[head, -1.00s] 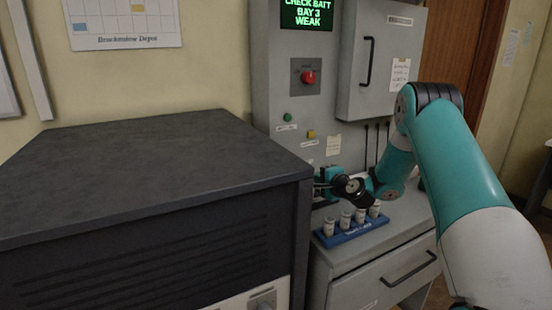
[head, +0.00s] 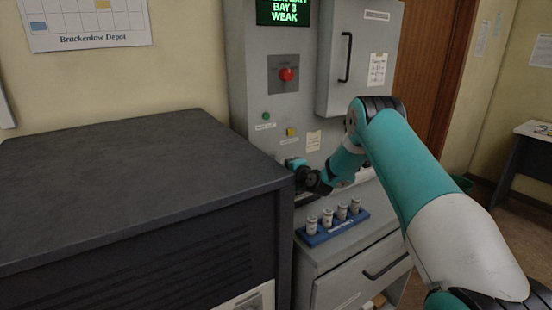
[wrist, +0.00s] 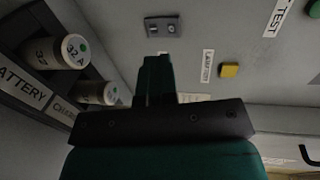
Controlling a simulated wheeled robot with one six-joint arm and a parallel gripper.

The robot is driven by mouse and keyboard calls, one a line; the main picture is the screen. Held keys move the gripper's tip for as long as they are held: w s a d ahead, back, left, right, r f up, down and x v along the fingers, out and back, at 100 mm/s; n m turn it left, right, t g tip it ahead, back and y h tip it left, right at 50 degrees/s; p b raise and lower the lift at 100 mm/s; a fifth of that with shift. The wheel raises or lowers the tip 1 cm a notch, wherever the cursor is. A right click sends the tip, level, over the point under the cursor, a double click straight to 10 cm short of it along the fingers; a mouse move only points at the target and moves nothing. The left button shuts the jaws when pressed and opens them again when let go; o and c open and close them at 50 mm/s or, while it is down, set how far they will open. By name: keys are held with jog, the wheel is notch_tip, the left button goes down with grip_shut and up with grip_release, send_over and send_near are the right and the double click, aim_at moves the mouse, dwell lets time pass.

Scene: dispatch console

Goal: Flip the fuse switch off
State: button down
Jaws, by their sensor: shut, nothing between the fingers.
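My gripper (head: 292,164) is by the grey panel (head: 247,80), below the yellow button, partly behind the dark cabinet's corner in the head view. In the wrist view my gripper's green fingers (wrist: 156,62) are shut and empty, pointing at the panel. A small label behind the fingers is partly hidden. I cannot tell whether the fingertips touch the panel.
A yellow button (wrist: 229,70) is right of the fingers. A green button (head: 266,116) and a red button (head: 287,74) are higher up. A blue rack (head: 332,231) of several white cylinders stands on the ledge below. The dark cabinet (head: 120,180) fills the left.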

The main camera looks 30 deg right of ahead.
jog(key=w+p, duration=0.2)
jog(key=w, duration=0.5)
jog(key=shift+w+a+f, duration=0.1)
